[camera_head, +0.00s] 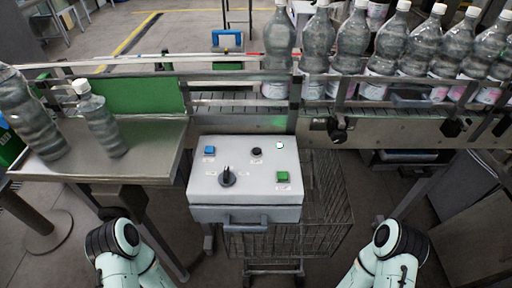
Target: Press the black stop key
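The black key (257,152) is a small round button on the sloped top of a light grey control box (240,183). It sits near the back edge, right of a blue square key (209,151). A black rotary knob (227,176), a green square key (282,177) and a lit whitish-green round lamp (280,145) share the panel. Small labels by the keys are too small to read. My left arm comes in at the bottom left and my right arm at the bottom right. Both are apart from the box, and neither gripper's fingers can be seen.
A conveyor with guide rails (385,125) runs behind the box, carrying several large clear bottles (351,40). Two bottles stand on a metal table (150,150) at left. A wire cart (325,200) is beneath and right of the box. A handle (246,220) juts from its front.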

